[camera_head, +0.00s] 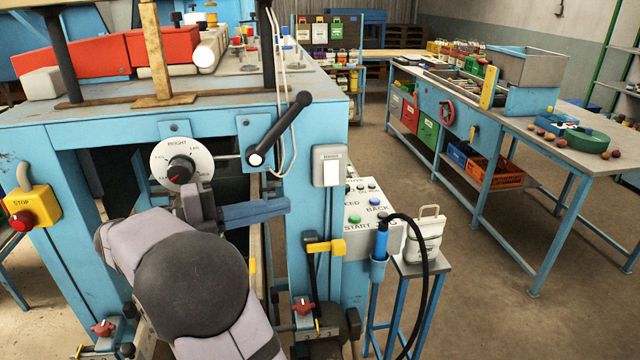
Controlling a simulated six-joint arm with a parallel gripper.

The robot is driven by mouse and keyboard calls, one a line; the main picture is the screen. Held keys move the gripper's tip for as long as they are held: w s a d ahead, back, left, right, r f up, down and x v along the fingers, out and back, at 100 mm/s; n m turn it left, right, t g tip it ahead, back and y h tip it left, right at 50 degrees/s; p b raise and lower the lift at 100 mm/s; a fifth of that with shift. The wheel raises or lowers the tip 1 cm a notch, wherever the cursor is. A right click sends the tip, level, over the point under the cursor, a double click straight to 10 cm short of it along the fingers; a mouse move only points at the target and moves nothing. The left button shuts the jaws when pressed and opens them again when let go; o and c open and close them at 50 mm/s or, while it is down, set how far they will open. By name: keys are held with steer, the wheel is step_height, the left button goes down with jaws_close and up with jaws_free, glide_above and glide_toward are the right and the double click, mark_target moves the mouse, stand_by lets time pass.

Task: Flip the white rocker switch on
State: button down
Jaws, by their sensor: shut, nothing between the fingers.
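The white rocker switch (331,172) sits on a pale plate on the front right post of the blue machine. A small label is above it, too small to read surely. I cannot tell which way the rocker is tipped. My gripper (286,206) is in front of the machine, below and left of the switch, with its blue fingers pointing right. The fingers are shut and empty, and apart from the switch in the picture. My arm hides part of the machine's lower front.
A black-handled lever (283,128) sticks out just left of the switch. A dial (180,163) is behind my wrist. A red stop button (20,220) is at left.

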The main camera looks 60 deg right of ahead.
mark_target(331, 173)
steer(key=shift+s, duration=0.1)
stand_by(0.3)
steer(key=s+d+p, duration=0.2)
steer(key=d+p, duration=0.4)
steer(key=d, duration=0.5)
steer(key=shift+s+d+f+p, duration=0.15)
steer(key=shift+f+p, duration=0.2)
steer(key=shift+p, duration=0.05)
steer(key=shift+f, duration=0.1)
